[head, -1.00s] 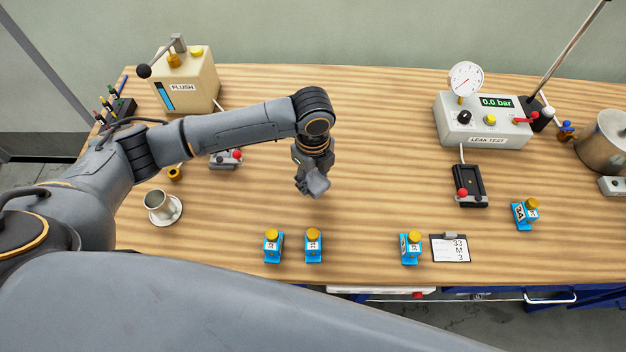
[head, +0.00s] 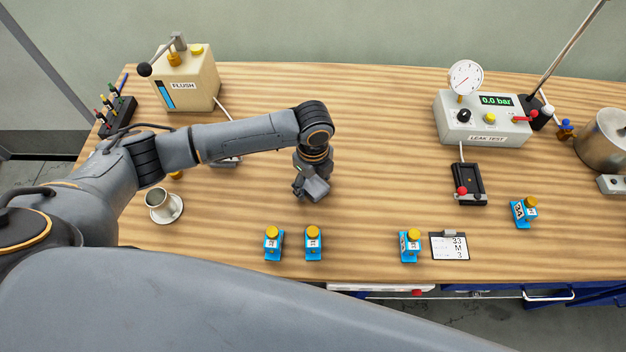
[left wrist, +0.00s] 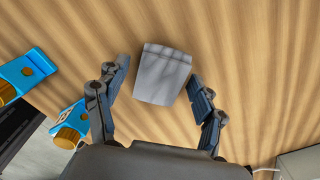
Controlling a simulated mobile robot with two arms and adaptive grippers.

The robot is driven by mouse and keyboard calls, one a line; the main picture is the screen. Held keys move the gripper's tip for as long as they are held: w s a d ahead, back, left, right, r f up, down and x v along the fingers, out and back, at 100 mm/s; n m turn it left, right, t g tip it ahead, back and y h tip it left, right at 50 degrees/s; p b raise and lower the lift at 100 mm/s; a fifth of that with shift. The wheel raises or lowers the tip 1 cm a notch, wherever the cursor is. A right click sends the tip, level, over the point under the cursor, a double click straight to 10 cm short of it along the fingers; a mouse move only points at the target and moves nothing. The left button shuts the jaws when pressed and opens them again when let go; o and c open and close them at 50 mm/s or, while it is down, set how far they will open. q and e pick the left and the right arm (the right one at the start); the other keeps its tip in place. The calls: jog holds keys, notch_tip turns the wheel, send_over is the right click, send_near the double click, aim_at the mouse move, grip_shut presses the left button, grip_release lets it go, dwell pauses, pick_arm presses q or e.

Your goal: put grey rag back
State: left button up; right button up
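The grey rag (left wrist: 163,74) is a small folded cloth and shows in the left wrist view between the tips of my left gripper (left wrist: 160,82). The two fingers are apart, with a gap to the rag on the left; the right finger is close to its edge. I cannot tell if it touches. In the head view my left gripper (head: 312,188) points down over the middle of the bench; there I cannot separate the rag from the gripper. My right gripper is not in view.
Several blue blocks with yellow caps (head: 313,243) stand along the front, beside a clipboard (head: 449,246). A cup on a saucer (head: 160,205) stands left. The flush unit (head: 186,80) and leak tester (head: 482,120) stand at the back. The bench (head: 380,150) is clear around the gripper.

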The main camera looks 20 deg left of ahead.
aim_at(313, 183)
pick_arm(q)
jog(key=shift+r, duration=0.1)
jog(key=shift+r, duration=0.3)
notch_tip(313, 183, up, 12)
jog(key=b, duration=0.1)
jog(key=shift+f+b, duration=0.2)
jog(key=shift+b, duration=0.1)
